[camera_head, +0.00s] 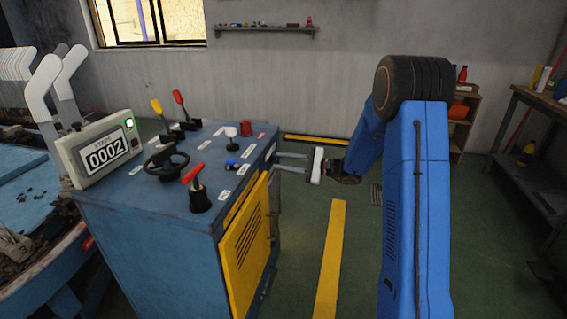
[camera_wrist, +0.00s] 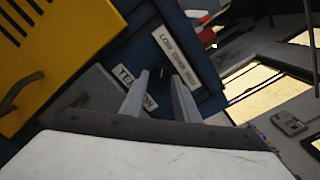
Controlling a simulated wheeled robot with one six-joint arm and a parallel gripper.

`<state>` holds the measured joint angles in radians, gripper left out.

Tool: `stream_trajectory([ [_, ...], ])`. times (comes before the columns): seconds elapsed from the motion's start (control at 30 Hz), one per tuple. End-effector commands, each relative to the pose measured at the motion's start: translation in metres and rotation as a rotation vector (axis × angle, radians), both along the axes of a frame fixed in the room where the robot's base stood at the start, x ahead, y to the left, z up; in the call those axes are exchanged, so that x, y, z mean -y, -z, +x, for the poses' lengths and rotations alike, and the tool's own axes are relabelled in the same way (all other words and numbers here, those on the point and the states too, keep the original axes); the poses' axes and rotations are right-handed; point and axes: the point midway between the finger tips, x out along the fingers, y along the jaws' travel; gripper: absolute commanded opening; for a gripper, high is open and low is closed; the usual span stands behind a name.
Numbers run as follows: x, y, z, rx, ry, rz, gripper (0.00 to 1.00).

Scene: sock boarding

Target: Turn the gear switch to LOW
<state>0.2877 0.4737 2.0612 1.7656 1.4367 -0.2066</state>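The blue control cabinet (camera_head: 160,220) stands at left-centre in the head view. In the wrist view, a white label (camera_wrist: 178,55) seems to read LOW and HIGH with a blurred word between. A small dark piece (camera_wrist: 164,71) beside this label shows between my fingertips; it may be the gear switch, but its setting is unclear. My gripper (camera_head: 277,162) points left at the cabinet's right side, its two grey fingers apart with nothing held between them. Whether the fingertips touch the cabinet is unclear. The switch cannot be picked out in the head view.
The cabinet top carries a red-handled lever (camera_head: 193,175), a black handwheel (camera_head: 166,161), a red button (camera_head: 246,128) and a counter reading 0002 (camera_head: 104,152). Open floor lies right of the cabinet.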

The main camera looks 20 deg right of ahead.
Motion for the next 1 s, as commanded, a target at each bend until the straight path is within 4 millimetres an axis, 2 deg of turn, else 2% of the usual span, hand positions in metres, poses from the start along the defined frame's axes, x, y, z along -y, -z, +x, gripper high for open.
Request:
stream_trajectory([
  [0.17, 0.008, 0.0, -0.004, 0.0, 0.001, 0.0, 0.28],
  [0.27, 0.02, -0.001, -0.01, 0.001, 0.003, 0.001, 0.28],
  [0.8, 0.112, 0.0, -0.064, 0.0, 0.003, 0.0, 0.28],
  [1.0, 0.138, 0.0, -0.079, 0.0, 0.003, 0.0, 0.28],
])
